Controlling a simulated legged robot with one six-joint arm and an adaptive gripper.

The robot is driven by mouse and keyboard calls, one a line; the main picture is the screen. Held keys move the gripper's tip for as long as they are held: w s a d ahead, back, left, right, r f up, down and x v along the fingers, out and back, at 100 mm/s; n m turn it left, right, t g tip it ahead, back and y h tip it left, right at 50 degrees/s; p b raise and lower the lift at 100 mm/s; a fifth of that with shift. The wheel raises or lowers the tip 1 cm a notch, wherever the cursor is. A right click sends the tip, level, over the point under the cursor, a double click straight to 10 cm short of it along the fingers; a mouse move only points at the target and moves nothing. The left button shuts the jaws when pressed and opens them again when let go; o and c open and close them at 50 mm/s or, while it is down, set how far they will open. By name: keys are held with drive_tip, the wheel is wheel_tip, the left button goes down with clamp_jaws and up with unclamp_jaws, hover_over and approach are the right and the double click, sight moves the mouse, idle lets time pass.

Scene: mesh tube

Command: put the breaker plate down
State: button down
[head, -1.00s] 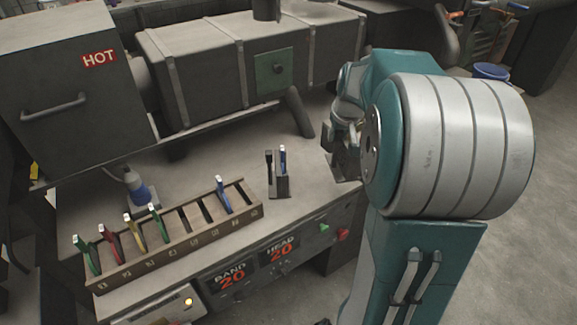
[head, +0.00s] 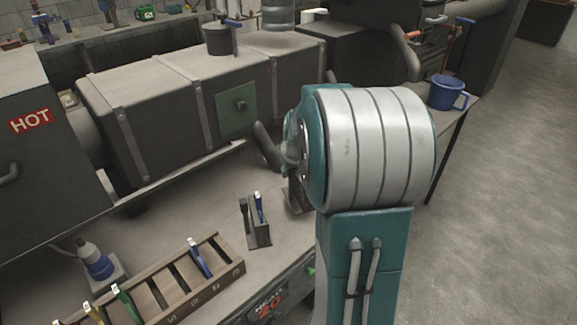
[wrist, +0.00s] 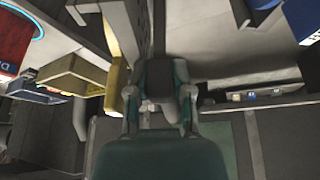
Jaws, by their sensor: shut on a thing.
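My gripper (wrist: 160,104) shows in the wrist view with its two fingers closed in around a dark grey piece (wrist: 160,76), which looks like the breaker plate; its outline is hard to make out. In the head view my gripper is mostly hidden behind my arm's large silver and teal joint. Only a dark grey part shows to the left of that joint, over the right end of the bench (head: 185,205). I cannot tell whether the held piece touches the bench.
A slotted wooden rack (head: 180,290) with coloured tools stands at the bench front. A small dark holder (head: 258,232) with two tools is left of my arm. The machine barrel (head: 165,110) and HOT box (head: 30,150) stand behind. A blue mug (head: 447,93) is at right.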

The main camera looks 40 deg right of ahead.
sight(299, 203)
drive_tip(key=shift+f, duration=1.95)
drive_tip(key=c, duration=0.5)
unclamp_jaws()
drive_tip(key=shift+f, duration=0.15)
